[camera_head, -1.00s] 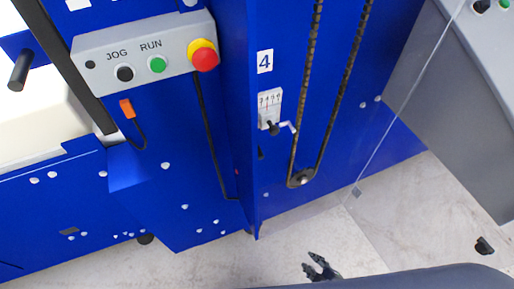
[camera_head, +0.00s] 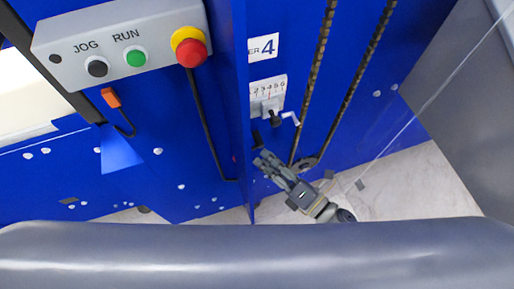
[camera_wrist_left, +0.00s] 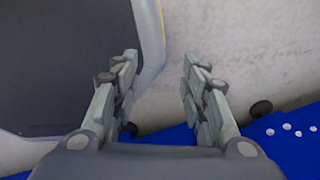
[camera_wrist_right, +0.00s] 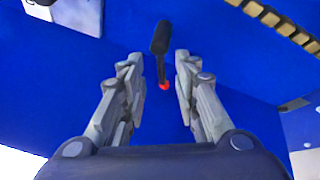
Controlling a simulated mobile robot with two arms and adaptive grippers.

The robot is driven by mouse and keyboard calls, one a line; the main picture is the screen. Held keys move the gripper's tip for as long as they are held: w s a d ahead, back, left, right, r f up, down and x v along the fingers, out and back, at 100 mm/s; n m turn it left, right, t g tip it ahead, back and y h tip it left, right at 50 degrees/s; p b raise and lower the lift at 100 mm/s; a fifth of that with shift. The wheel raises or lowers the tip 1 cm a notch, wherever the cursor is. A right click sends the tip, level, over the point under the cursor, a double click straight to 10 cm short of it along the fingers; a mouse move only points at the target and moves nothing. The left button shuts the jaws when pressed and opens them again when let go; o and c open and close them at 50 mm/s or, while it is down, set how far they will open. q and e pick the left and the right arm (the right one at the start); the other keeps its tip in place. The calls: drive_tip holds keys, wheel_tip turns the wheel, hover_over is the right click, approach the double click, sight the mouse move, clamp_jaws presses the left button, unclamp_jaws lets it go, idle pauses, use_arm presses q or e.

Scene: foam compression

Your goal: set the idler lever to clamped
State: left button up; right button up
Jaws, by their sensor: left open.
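The idler lever, with a black grip (camera_wrist_right: 160,38) and a thin stem ending at a red spot, stands out against the blue panel in the right wrist view. A small dark piece in the head view (camera_head: 257,138), below the number scale, appears to be the same lever. My right gripper (camera_wrist_right: 155,68) is open and empty, its fingers on either side of the lever's line; I cannot tell whether they touch it. In the head view the right gripper (camera_head: 266,160) is just below the lever. My left gripper (camera_wrist_left: 160,62) is open and empty, outside the head view.
A number scale (camera_head: 268,88) with a small crank (camera_head: 290,118) sits just above the lever. Chains (camera_head: 313,90) run to its right, beside a clear guard. A control box (camera_head: 120,45) with a red stop button (camera_head: 191,53) is at upper left.

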use_arm(q)
drive_tip(key=shift+w+d+r, duration=0.2)
drive_tip(key=shift+w+r, duration=0.25)
drive_tip(key=shift+w, duration=0.3)
use_arm(e)
drive_tip(key=shift+x, duration=2.3)
use_arm(q)
drive_tip(key=shift+s, duration=0.1)
use_arm(e)
drive_tip(key=shift+c, duration=0.3)
drive_tip(key=shift+d, duration=0.1)
clamp_jaws()
use_arm(q)
drive_tip(key=shift+s, duration=0.1)
